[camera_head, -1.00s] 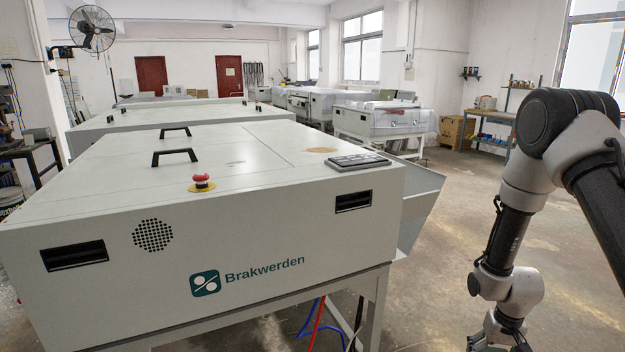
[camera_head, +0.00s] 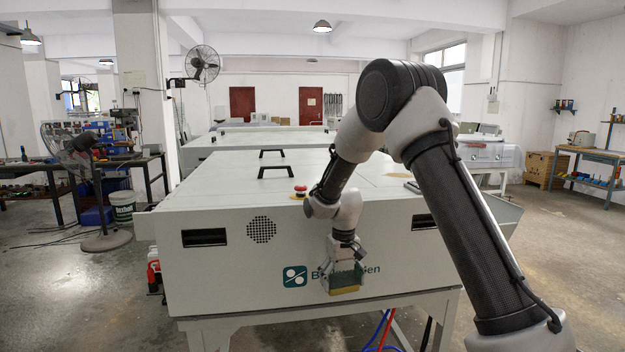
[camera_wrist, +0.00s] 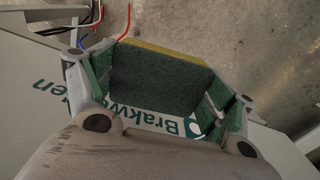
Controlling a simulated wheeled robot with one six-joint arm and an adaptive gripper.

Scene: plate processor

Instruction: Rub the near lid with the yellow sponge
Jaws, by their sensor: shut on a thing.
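My gripper (camera_head: 343,275) hangs in front of the front panel of the near machine, shut on a sponge (camera_head: 345,278). The sponge has a green scouring side and a yellow side; in the wrist view its dark green face (camera_wrist: 160,78) fills the space between the fingers (camera_wrist: 160,95), with a yellow strip along its far edge. The near machine's flat, pale lid (camera_head: 235,185) lies above and behind my gripper, with two black handles on it. Part of the lid's right side is hidden by my arm.
A red emergency button (camera_head: 299,191) on a yellow base sits near the lid's front edge, close to my arm. Black handles (camera_head: 276,171) stand up from the lid. A standing fan (camera_head: 95,190) is at the left.

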